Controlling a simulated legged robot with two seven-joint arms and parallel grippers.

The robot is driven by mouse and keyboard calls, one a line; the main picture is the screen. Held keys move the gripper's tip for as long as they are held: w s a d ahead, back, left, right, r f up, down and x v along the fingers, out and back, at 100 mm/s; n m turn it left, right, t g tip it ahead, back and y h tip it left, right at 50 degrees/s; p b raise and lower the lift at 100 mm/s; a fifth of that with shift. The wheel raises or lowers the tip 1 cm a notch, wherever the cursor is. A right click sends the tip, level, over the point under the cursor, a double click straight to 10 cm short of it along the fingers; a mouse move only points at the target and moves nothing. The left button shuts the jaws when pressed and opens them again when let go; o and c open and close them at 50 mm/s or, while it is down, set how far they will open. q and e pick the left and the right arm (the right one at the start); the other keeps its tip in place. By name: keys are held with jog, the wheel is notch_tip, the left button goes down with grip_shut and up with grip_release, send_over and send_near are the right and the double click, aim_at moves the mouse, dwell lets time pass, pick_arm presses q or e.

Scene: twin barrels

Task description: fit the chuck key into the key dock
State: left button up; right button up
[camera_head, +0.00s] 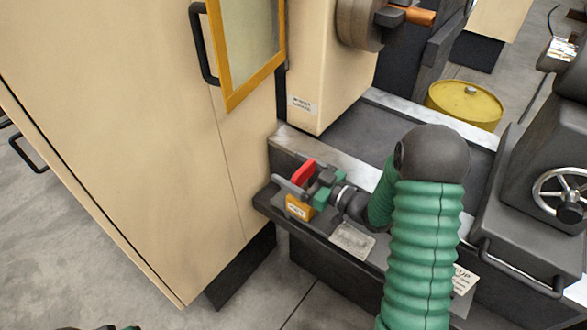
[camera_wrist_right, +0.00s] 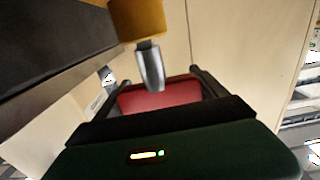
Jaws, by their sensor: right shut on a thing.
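The chuck key (camera_head: 302,173) has a red body and sits between the fingers of my right gripper (camera_head: 300,180), which is shut on it. In the right wrist view the red body (camera_wrist_right: 158,98) lies between the two dark fingers, and a grey metal shaft (camera_wrist_right: 150,66) points away from the gripper. The orange key dock (camera_head: 298,208) with a white label is on the dark ledge just below the gripper. In the wrist view the dock (camera_wrist_right: 138,18) is at the shaft's far end; I cannot tell whether they touch. Only a sliver of my left arm shows at the bottom left.
A beige cabinet (camera_head: 130,130) with a yellow-framed window stands close left of the dock. The dark ledge (camera_head: 270,205) carries a grey plate (camera_head: 352,240) right of the dock. A handwheel carriage (camera_head: 545,205) is at the right, and a yellow drum (camera_head: 465,102) stands behind.

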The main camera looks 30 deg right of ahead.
jog(key=shift+f, duration=0.2)
jog(key=o, duration=1.7)
jog(key=shift+r, duration=0.1)
jog(key=shift+s, duration=0.1)
jog(key=p+v, duration=0.1)
jog(key=v, duration=1.5)
jog(key=shift+s+d, duration=0.2)
jog(key=shift+s, duration=0.1)
